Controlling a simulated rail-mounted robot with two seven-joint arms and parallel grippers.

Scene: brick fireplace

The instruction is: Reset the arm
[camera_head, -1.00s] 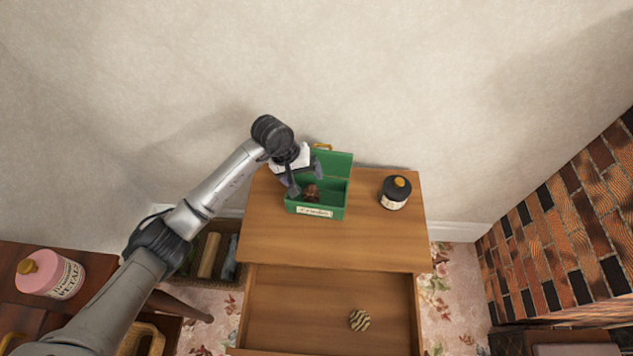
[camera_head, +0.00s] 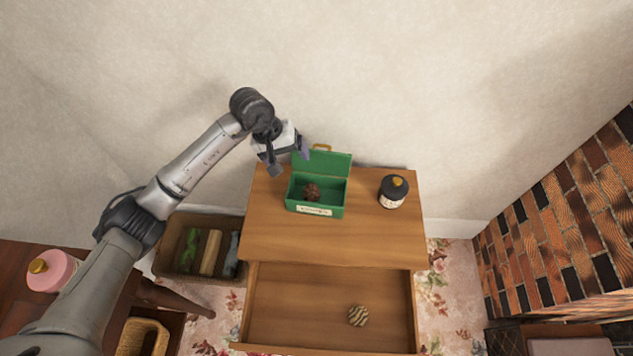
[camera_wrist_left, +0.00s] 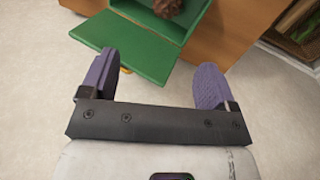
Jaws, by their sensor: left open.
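My left arm (camera_head: 190,172) comes in from the left in the head view. My left gripper (camera_head: 289,160) is open and empty, above and left of the open green box (camera_head: 333,193). The box stands on the wooden cabinet top with its lid raised at the back. A brown bumpy ball (camera_head: 312,191) lies inside it at the left. In the left wrist view, the two purple fingers (camera_wrist_left: 155,82) are spread apart with nothing between them. The green lid (camera_wrist_left: 125,45) and part of the brown ball (camera_wrist_left: 165,8) show beyond them. My right gripper is not in view.
A basket (camera_head: 165,255) stands left on the floor. A pink bottle (camera_head: 55,270) is at far left.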

